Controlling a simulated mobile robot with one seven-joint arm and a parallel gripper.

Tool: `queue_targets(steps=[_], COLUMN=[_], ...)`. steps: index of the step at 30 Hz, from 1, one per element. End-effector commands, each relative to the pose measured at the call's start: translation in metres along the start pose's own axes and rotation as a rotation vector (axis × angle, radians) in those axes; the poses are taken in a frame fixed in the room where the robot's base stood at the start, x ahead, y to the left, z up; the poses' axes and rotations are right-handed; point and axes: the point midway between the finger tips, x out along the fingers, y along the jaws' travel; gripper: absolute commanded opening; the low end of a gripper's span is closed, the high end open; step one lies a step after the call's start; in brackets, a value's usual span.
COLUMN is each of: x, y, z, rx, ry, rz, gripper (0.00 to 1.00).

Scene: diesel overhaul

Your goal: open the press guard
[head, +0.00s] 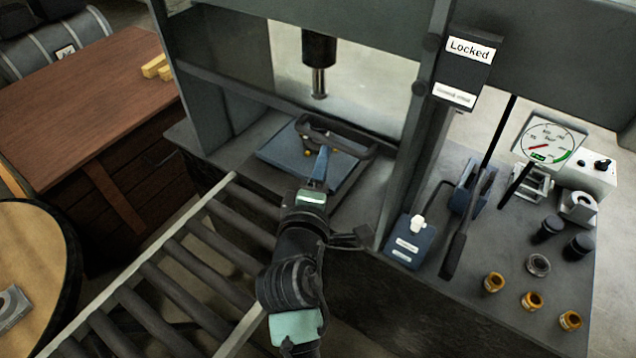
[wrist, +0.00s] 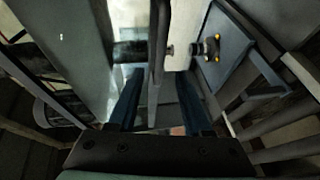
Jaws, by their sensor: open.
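The press guard (head: 262,97) appears to be a see-through panel with a dark lower rail, down across the front of the press between its uprights. A dark bar handle (head: 343,138) stands out from its lower part. My gripper (head: 322,160) is at this handle, with its blue fingers open. In the wrist view the handle (wrist: 158,60) runs upright between the spread fingers (wrist: 160,105), with gaps on both sides. I cannot tell whether either finger touches it. In the head view, my gripper hides part of the handle.
A box on the right upright reads "Locked" (head: 470,49). The press ram (head: 319,60) hangs behind the guard above a blue plate (head: 275,150). A roller conveyor (head: 150,290) lies front left. The right bench holds a blue control box (head: 411,242), a lever, a gauge (head: 548,140) and small parts.

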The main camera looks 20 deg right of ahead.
Motion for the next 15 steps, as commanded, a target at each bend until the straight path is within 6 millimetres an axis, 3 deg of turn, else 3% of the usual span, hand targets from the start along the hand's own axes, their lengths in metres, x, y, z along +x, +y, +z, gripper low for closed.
queue_targets(steps=[6,15], x=[-0.029,-0.038], y=[-0.002,0.000], z=[0.000,0.000], rx=[0.000,0.000], ry=[0.001,0.001], rz=[0.000,0.000], gripper=[0.50,0.50])
